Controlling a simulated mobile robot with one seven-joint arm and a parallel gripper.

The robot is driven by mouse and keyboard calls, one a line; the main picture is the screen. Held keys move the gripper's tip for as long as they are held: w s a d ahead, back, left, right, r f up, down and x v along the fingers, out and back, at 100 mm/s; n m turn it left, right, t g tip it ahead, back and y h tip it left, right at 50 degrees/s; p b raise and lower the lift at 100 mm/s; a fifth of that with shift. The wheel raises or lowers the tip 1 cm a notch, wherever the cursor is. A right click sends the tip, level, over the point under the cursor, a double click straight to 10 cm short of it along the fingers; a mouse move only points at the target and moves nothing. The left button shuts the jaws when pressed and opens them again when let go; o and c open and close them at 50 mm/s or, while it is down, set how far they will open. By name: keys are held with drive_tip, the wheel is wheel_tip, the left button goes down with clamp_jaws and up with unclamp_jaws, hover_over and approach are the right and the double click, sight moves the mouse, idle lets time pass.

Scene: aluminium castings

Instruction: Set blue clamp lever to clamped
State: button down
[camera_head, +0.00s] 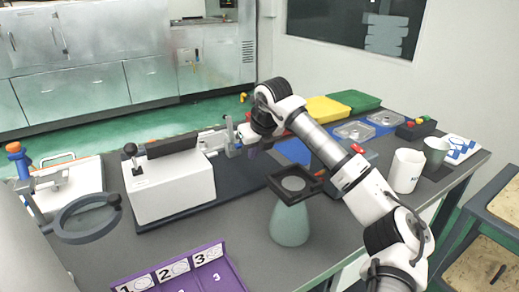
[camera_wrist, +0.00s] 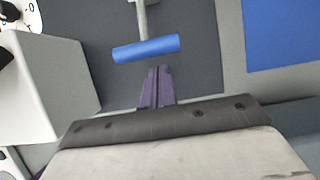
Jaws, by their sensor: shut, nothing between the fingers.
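The blue clamp lever (camera_wrist: 147,48) shows in the wrist view as a blue cylindrical grip across the end of a grey metal shaft (camera_wrist: 146,18). The shaft runs up out of the picture. My gripper (camera_wrist: 157,72) is in the lower middle of that view, its purple fingers shut and empty. The fingertips lie just below the blue grip in the picture, with a small gap visible between them. In the head view my gripper (camera_head: 250,151) is beside the white machine, near a small metal fixture (camera_head: 230,136). The lever's details are too small to tell there.
A white machine (camera_head: 172,190) with a black knob stands left of my gripper. A black square frame on a greenish cone (camera_head: 290,224) stands in front. A purple numbered tray (camera_head: 225,272) lies at the front edge. White cups and yellow and green bins (camera_head: 352,100) are right.

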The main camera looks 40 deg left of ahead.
drive_tip(key=shift+w+a+r, duration=0.25)
drive_tip(key=shift+a+r, duration=0.2)
drive_tip(key=shift+r, duration=0.1)
drive_tip(key=shift+r, duration=0.1)
